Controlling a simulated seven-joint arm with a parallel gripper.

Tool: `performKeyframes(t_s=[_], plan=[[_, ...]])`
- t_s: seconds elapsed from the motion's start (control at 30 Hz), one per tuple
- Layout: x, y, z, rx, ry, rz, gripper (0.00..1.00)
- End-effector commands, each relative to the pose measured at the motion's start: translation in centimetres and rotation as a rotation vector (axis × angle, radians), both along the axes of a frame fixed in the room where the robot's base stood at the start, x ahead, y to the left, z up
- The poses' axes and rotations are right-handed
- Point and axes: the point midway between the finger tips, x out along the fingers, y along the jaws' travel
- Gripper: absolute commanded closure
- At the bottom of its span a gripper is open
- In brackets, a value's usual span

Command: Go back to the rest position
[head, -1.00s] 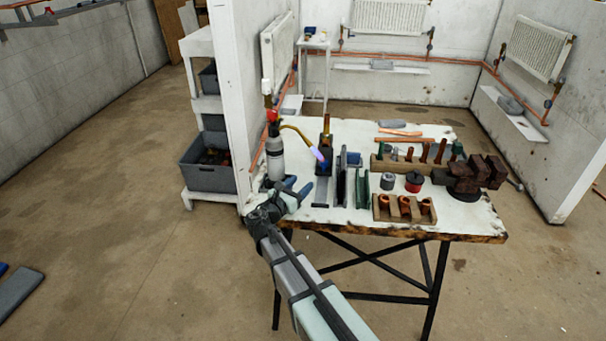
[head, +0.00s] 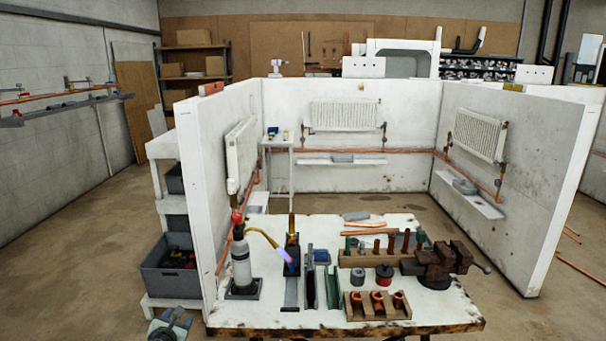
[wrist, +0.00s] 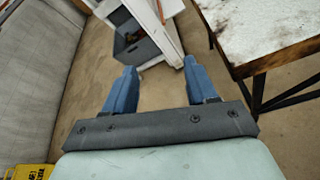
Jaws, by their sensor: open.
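My gripper (wrist: 160,88) is open in the wrist view, its two blue fingers apart with nothing between them. It hangs over bare floor, to the left of the workbench (wrist: 250,25). In the head view only part of my gripper shows at the bottom edge, at the bench's front left corner. It is clear of the blowtorch (head: 241,262), which stands upright on the bench in a dark base with a flame at its nozzle.
The bench holds a vise (head: 437,264), a wooden rack of copper fittings (head: 377,312), and upright dark plates (head: 322,288). A grey bin (head: 172,268) sits on white shelving left of the partition (head: 205,180).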

Motion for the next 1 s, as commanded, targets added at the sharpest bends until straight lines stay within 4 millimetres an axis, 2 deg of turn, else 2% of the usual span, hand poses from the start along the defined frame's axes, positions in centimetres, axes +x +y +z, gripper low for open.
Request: performKeyframes(t_s=[0.1,0.17,0.37,0.57,0.67,0.77,0.87,1.0], plan=[[-1.6,1.7,-1.2,0.042,0.045,0.034,0.43],[-2.1,1.8,-2.4,0.065,0.077,0.037,0.43],[-2.0,-0.9,-6.1,0.116,0.157,-0.025,0.43],[-1.5,-5.0,-9.7,0.168,0.226,-0.127,0.43],[-1.2,-7.7,-11.8,0.204,0.266,-0.198,0.43],[-1.2,-11.5,-14.6,0.252,0.316,-0.298,0.43],[-1.6,-16.4,-18.0,0.318,0.376,-0.436,0.43],[-3.2,-23.5,-22.8,0.418,0.457,-0.655,0.43]])
